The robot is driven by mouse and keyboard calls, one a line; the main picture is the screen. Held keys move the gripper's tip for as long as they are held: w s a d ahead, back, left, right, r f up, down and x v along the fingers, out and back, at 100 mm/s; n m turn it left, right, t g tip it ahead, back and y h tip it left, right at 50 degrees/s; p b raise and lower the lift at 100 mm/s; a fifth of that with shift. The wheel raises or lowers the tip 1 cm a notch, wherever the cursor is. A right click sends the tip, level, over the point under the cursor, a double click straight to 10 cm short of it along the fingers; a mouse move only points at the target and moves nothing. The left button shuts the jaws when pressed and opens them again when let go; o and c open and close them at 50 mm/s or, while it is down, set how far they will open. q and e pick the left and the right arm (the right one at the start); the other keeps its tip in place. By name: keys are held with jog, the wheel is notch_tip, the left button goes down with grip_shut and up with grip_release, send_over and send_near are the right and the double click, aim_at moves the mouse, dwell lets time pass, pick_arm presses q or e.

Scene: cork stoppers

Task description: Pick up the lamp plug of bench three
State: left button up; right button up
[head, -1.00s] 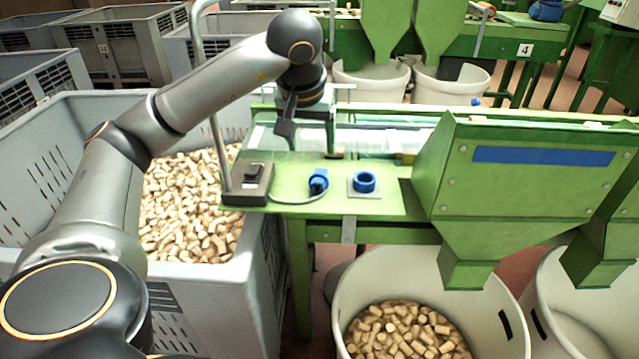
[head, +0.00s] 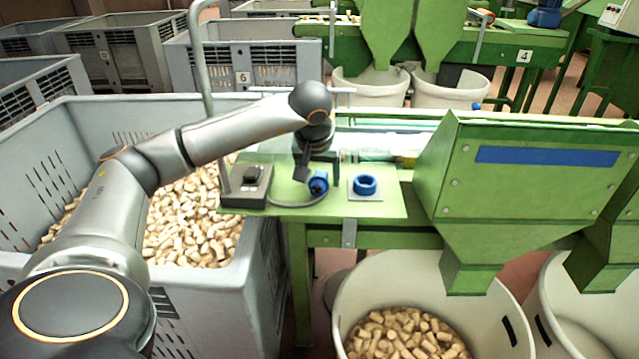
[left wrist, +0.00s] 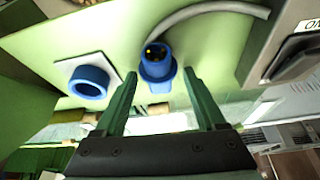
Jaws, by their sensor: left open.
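The blue lamp plug (head: 319,183) lies on the green bench top (head: 385,207), with a grey cable curving from it to the switch box. In the left wrist view the plug (left wrist: 157,64) shows its dark end with small pins. My left gripper (head: 311,173) is right above and behind the plug in the head view. In the left wrist view the left gripper (left wrist: 160,74) is open, its two green fingers apart on either side of the plug; I cannot tell whether they touch it. My right gripper is not in view.
A blue ring socket (head: 365,185) on a pale plate sits just right of the plug. A switch box (head: 246,186) and metal post (head: 222,150) stand to the left. A green hopper (head: 530,185) rises at right. A grey crate of corks (head: 262,235) is at left.

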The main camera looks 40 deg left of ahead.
pick_arm(q)
grip_shut()
dwell(0.6)
